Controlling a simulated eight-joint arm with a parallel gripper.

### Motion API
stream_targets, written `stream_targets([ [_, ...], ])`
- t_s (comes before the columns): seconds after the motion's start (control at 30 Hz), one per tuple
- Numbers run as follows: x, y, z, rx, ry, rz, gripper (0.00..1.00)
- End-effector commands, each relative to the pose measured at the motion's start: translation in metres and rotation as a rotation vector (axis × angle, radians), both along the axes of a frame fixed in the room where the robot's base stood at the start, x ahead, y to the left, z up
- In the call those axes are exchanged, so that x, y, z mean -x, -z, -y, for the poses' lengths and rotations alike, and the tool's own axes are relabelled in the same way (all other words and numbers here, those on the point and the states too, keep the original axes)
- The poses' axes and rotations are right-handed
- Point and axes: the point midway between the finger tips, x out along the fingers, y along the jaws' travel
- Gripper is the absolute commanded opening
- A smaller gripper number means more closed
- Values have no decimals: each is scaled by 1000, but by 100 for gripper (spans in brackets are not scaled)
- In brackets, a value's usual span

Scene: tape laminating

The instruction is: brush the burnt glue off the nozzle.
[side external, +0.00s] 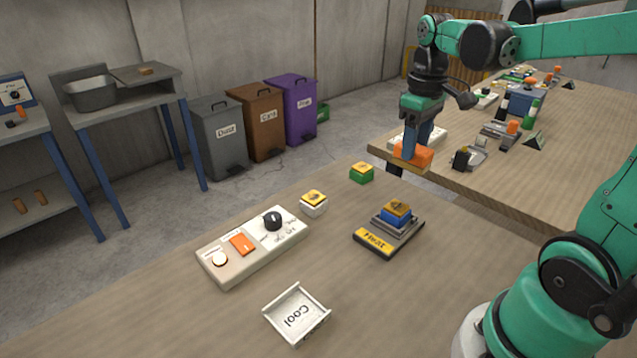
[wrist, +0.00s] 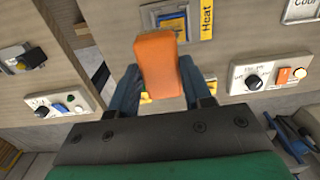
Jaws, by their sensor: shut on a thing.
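My gripper (side external: 410,156) hangs over the gap between the two tables, above the back of the near one. It is shut on an orange block-shaped thing (side external: 414,155). In the wrist view the orange thing (wrist: 158,65) sits between the blue fingers of my gripper (wrist: 160,85). I see no bristles on it; its underside is hidden. The Heat plate (side external: 373,246) is on the near table, with a blue block with a yellow top (side external: 396,213) on it. It shows at the top of the wrist view (wrist: 207,20). I cannot make out a nozzle or burnt glue.
A white control panel (side external: 240,262) with a black knob and the Cool tray (side external: 310,329) are on the near table. A yellow-topped green block (side external: 362,173) and a yellow-topped white block (side external: 314,204) stand near its back edge. The far table (side external: 580,130) holds several items.

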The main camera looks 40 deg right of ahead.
Motion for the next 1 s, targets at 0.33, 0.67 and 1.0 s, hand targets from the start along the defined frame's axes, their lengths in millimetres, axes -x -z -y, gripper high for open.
stream_targets([
  [0.33,0,25,0,0,0,0,2],
  [0.67,-1,55,0,0,0,0,2],
  [1.0,-1,78,-15,0,-3,0,0],
])
